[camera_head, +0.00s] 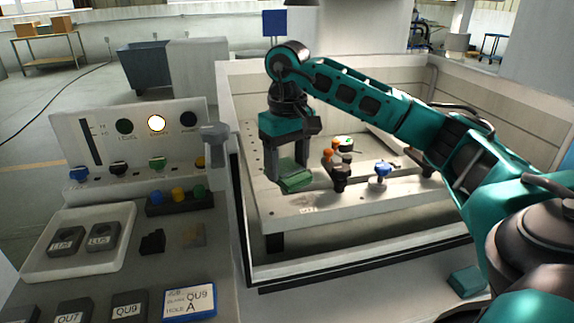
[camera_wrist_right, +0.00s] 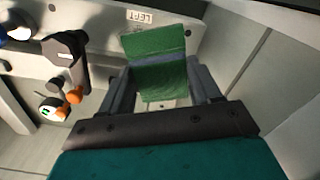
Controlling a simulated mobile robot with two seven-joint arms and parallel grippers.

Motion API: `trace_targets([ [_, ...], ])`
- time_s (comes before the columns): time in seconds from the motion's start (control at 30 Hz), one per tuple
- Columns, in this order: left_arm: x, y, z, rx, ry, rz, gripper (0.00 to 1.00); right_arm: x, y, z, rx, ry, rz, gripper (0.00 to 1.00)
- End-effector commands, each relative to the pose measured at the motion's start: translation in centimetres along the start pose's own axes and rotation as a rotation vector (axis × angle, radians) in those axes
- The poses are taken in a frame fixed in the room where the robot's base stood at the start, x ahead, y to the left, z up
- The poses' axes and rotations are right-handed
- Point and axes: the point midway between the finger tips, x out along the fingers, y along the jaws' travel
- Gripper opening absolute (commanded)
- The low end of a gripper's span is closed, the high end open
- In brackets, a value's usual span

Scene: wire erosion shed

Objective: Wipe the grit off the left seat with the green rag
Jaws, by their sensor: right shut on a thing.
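My right gripper (camera_head: 290,168) reaches from the right into the machine's tank and points down. It is shut on the green rag (camera_head: 297,182), which also fills the space between the fingers in the right wrist view (camera_wrist_right: 155,55). The rag is at the left end of the pale work rail (camera_head: 345,205). A "LEFT" label (camera_wrist_right: 140,17) marks this end. The rag and fingers cover most of the left seat, so I cannot clearly see grit or tell whether the rag touches the seat. My left gripper is not in view.
Tank walls (camera_head: 238,210) enclose the area. A control panel (camera_head: 130,140) with a lit lamp and a tray of dark blocks (camera_head: 60,270) are left.

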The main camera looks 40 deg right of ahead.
Motion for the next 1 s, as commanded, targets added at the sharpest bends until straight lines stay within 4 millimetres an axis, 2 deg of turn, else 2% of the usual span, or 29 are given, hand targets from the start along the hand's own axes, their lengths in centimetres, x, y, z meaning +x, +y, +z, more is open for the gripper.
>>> trace_targets([
  [0.23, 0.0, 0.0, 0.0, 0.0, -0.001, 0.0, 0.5, -0.5, 0.0, -0.1, 0.0, 0.002, -0.001, 0.34],
  [0.53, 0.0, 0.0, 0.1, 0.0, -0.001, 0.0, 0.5, -2.9, 0.0, -0.1, 0.0, 0.002, 0.0, 0.34],
  [0.87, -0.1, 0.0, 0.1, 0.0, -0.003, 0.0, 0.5, -3.0, -0.1, -0.1, -0.001, 0.001, 0.0, 0.34],
  [1.0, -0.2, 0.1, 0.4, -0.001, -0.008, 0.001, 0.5, -3.1, -1.1, -0.3, -0.009, 0.002, -0.001, 0.34],
])
